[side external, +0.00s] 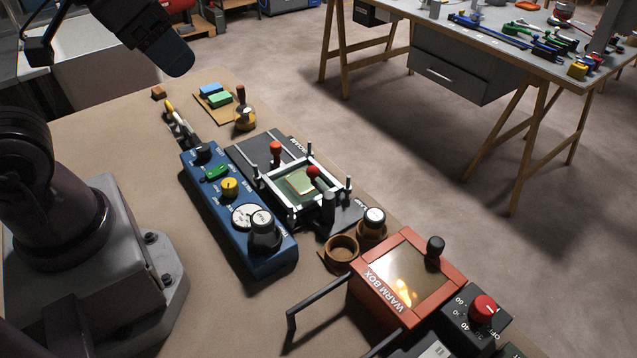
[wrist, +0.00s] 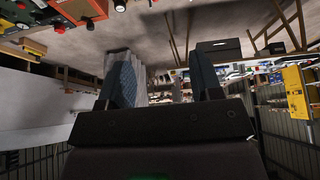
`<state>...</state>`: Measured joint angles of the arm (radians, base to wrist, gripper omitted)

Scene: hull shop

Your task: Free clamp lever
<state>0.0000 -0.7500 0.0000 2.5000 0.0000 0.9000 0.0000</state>
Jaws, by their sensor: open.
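A fixture with a pale square frame (side external: 325,203) around a green board (side external: 299,181) sits on a dark base plate in the middle of the bench in the side external view. Two levers with red ball ends stand at it: one at the back (side external: 275,148) and one at the right of the frame (side external: 313,172). I cannot tell which one is the clamp lever, or whether either is jammed. In the wrist view my gripper (wrist: 163,72) is open, with nothing between its two blue-grey fingers. The fixture is not clearly seen between them.
A blue control box (side external: 270,260) with knobs stands left of the fixture. A red warm box (side external: 447,275) and a red-knobbed dial box (side external: 484,309) are at the front right. A round brown cup (side external: 341,248) is near the fixture. Bare bench (side external: 90,135) lies at the back left.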

